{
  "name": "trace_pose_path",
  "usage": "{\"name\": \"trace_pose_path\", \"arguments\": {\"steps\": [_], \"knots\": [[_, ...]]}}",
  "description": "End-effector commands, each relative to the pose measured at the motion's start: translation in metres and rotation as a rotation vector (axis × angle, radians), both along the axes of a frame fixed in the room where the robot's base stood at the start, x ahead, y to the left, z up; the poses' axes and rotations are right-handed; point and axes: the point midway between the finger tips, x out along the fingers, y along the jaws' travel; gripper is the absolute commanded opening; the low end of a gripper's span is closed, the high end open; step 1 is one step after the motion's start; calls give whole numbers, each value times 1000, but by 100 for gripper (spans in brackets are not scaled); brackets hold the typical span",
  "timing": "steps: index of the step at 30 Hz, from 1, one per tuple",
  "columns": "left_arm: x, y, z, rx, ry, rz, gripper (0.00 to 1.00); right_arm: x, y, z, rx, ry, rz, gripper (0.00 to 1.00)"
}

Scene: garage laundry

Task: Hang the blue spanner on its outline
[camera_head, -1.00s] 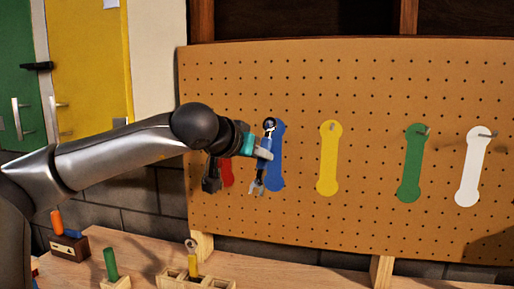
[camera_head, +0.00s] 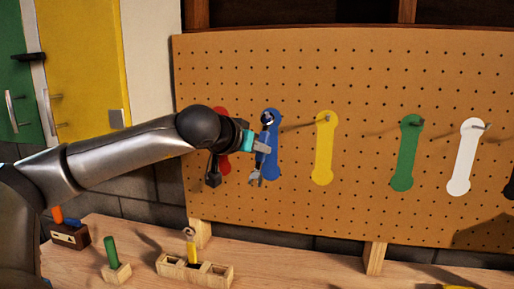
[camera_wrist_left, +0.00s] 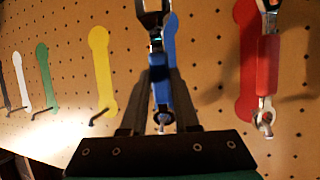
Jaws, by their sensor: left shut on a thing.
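My left gripper (camera_head: 262,149) is shut on the blue spanner (camera_head: 267,134). The spanner is nearly upright, its ring end up and its open jaw down, tilted slightly in the head view. It is in front of the blue outline (camera_head: 276,160) on the pegboard and covers part of it. In the left wrist view, the blue spanner (camera_wrist_left: 161,92) is between the fingers, with the blue outline (camera_wrist_left: 171,45) behind it. I cannot tell whether its ring is around a peg or touches the board. My right gripper is in neither view.
A red spanner (camera_wrist_left: 268,65) hangs over the red outline (camera_wrist_left: 246,55), close beside my gripper. Yellow (camera_head: 323,150), green (camera_head: 405,155) and white (camera_head: 465,160) outlines are bare, with pegs sticking out. Wooden holders (camera_head: 210,275) with coloured-handled tools stand on the bench below.

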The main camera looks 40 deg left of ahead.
Motion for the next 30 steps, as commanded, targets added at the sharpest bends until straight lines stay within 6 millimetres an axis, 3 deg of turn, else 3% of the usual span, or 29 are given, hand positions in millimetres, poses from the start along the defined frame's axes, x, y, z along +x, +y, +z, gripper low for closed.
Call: {"name": "trace_pose_path", "arguments": {"steps": [8, 9, 17, 30], "knots": [[0, 0, -1, -1, 3, 0, 0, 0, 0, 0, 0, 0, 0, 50], [0, 0, -1, -1, 3, 0, 34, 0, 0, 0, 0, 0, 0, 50], [0, 0, -1, 0, 2, 0, 63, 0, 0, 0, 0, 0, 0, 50], [-4, 0, 0, 3, 1, 0, 64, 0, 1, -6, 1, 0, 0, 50]]}}
